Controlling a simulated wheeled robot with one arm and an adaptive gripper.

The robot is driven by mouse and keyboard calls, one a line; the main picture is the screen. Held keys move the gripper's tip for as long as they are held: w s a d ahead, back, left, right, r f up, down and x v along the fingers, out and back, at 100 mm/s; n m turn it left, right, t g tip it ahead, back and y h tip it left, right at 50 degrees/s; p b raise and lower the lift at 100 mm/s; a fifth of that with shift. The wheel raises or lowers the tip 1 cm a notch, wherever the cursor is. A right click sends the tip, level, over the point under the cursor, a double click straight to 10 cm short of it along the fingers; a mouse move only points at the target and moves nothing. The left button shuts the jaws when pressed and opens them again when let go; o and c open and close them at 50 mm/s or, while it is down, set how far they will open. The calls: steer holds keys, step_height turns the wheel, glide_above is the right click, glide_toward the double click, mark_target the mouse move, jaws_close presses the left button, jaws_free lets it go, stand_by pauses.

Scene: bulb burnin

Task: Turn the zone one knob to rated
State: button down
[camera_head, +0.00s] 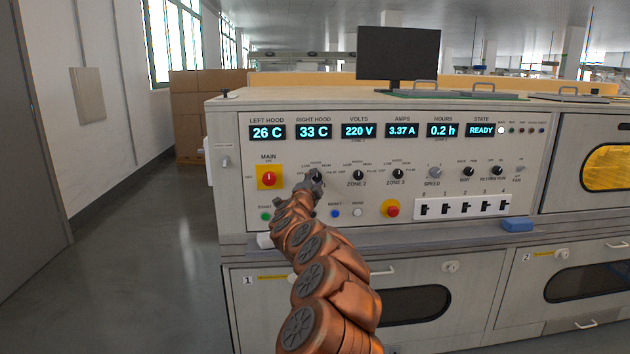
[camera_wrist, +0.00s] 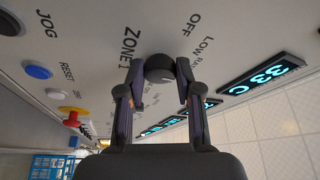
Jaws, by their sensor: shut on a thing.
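The zone one knob (camera_wrist: 159,69) is a round black knob on the upright panel, with the label "ZONE 1" beside it and "OFF" and "LOW" printed around it in the wrist view. My gripper (camera_wrist: 158,88) has one finger on each side of the knob and is shut on it. In the head view, my gripper (camera_head: 314,186) reaches the panel (camera_head: 445,140) and mostly covers the knob; its dark top (camera_head: 316,174) just shows. The pointer's exact setting cannot be read.
The zone 2 knob (camera_head: 358,175) and zone 3 knob (camera_head: 398,174) sit to the right. The red main switch (camera_head: 269,177) is to the left. A red stop button (camera_head: 391,208) and several small buttons are below. Displays read 33 C, 220 V, 3.37 A and READY.

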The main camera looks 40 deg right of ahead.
steer(key=shift+s+d, duration=0.1)
steer(key=c, duration=0.8)
jaws_free()
steer(key=shift+o, duration=0.2)
steer(key=shift+v, duration=0.9)
steer(key=shift+s+a, duration=0.15)
steer(key=shift+a, duration=0.15)
steer(key=v, duration=0.9)
steer(key=shift+a, duration=0.2)
steer(key=shift+s+f, duration=0.1)
